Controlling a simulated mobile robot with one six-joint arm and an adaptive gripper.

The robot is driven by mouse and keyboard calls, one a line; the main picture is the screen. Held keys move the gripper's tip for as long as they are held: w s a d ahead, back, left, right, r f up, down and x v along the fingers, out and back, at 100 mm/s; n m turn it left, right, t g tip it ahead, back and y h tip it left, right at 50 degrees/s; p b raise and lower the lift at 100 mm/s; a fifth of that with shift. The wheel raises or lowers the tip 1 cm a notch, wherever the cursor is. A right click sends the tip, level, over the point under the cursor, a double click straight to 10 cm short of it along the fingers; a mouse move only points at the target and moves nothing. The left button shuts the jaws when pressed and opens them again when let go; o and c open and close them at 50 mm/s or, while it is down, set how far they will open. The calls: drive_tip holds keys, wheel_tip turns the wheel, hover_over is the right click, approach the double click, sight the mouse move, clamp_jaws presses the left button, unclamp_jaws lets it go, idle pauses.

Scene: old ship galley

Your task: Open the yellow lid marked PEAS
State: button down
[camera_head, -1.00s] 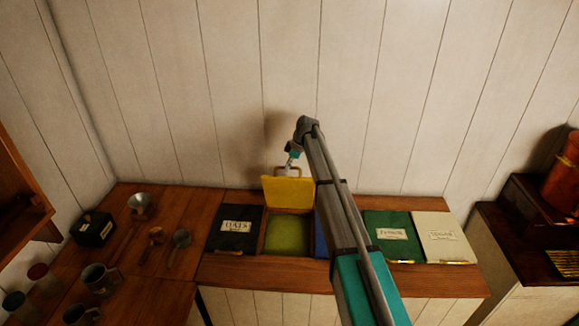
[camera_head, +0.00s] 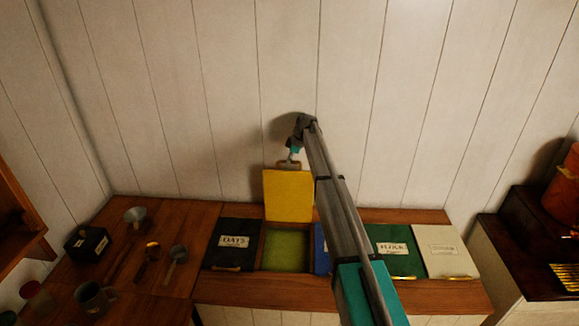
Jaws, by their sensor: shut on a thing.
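The yellow lid (camera_head: 288,196) stands raised, nearly upright, at the back of its bin. Its label does not show from this side. The open bin (camera_head: 285,249) below it shows a green filling between wooden walls. My gripper (camera_head: 289,161) is at the top edge of the yellow lid, shut on its handle (camera_head: 283,166). The fingertips are small and partly hidden by the arm, which comes in from the lower right.
A black OATS lid (camera_head: 232,244), a blue lid (camera_head: 321,250) mostly behind my arm, a green lid (camera_head: 394,249) and a white lid (camera_head: 445,250) lie shut in the counter. Mugs, scoops and a black box (camera_head: 87,243) stand at left. The plank wall (camera_head: 220,100) is close behind.

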drive_tip(key=shift+w+f, duration=0.2)
drive_tip(key=shift+w, duration=0.8)
drive_tip(key=c, duration=0.6)
unclamp_jaws()
drive_tip(key=shift+w+a+f, duration=0.1)
drive_tip(key=shift+a, duration=0.1)
drive_tip(key=shift+c, duration=0.2)
drive_tip(key=shift+d, duration=0.15)
